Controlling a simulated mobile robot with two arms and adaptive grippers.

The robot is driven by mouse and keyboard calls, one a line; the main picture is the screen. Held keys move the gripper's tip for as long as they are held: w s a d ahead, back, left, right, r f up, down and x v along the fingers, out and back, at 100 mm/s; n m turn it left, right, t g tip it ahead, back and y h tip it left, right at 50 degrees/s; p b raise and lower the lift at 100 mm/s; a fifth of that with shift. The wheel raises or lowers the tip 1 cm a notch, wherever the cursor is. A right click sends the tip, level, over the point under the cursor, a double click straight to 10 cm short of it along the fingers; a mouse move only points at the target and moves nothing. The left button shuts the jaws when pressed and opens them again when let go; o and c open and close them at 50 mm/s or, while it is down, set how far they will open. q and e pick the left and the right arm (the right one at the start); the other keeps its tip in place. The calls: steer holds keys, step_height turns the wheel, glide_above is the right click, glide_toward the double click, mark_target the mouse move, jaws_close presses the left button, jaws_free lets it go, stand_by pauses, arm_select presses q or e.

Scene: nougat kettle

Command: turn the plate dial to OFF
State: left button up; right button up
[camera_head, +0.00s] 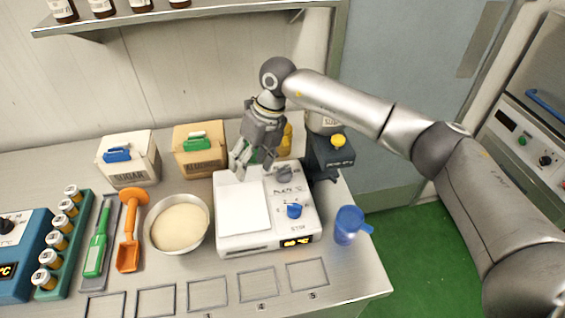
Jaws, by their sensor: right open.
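A white hot-plate unit (228,240) with a square white top stands on the metal bench. On its right side are a grey plate dial (284,174), just above lettering that looks like PLATE, and a blue dial (294,211) above lettering that looks like STIR. The dial pointers are too small to read. My right gripper (250,166) is open and empty, pointing down over the back of the unit, left of the grey dial and seemingly apart from it. My left gripper is not in view.
A dark stand with a yellow knob (338,141) is close behind right. A blue jug (347,225) stands to the right, a bowl of pale contents (180,224) to the left. Two cartons (130,172) (198,158) stand behind. Marked squares (257,286) line the front.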

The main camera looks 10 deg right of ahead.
mark_target(284, 169)
steer(key=w+d+h, duration=0.1)
steer(key=d, duration=0.2)
steer(key=w+d+r+h, duration=0.1)
steer(key=d, duration=0.1)
steer(key=w+d+m+h, duration=0.1)
steer(key=d, duration=0.2)
steer(key=shift+w+d+r+h+p, duration=0.2)
steer(key=shift+d+r+h+p, duration=0.1)
step_height(284, 169, down, 8)
steer(key=p, duration=0.3)
steer(key=shift+f, duration=0.25)
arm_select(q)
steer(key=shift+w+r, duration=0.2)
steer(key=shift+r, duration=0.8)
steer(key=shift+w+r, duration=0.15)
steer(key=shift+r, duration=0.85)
arm_select(e)
steer(key=shift+a+f, duration=0.1)
steer(key=shift+f, duration=0.55)
